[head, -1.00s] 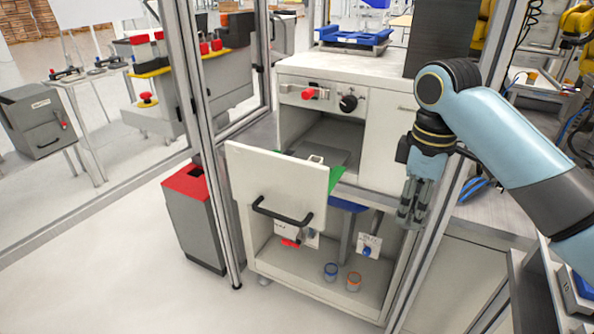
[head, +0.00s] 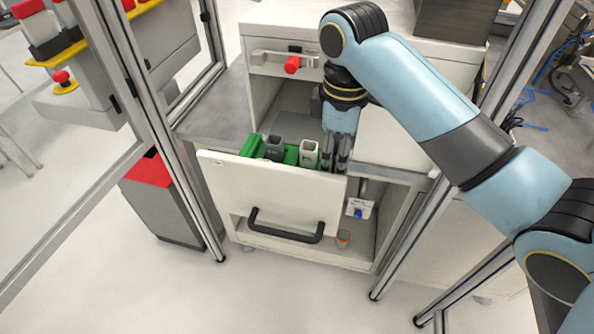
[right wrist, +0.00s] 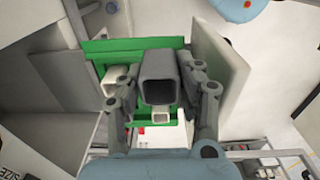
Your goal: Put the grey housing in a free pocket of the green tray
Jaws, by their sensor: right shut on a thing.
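The green tray (head: 250,146) sits in the pulled-out drawer, partly hidden by its front panel. My right gripper (head: 340,163) points down at the tray's right end, its tips behind the panel. In the right wrist view its fingers (right wrist: 159,88) are closed on the sides of the grey housing (right wrist: 160,88), a hollow square part over the green tray (right wrist: 100,48). I cannot tell whether the housing touches the tray floor. In the head view the held housing is hidden. A dark grey upright part (head: 275,148) and a pale one (head: 308,154) stand in the tray. My left gripper is out of view.
The white drawer front (head: 270,190) with a black handle (head: 285,228) rises in front of the tray. A cabinet with a red knob (head: 292,65) stands behind. Metal frame posts (head: 405,235) flank the drawer. A red-topped bin (head: 150,172) stands at the left.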

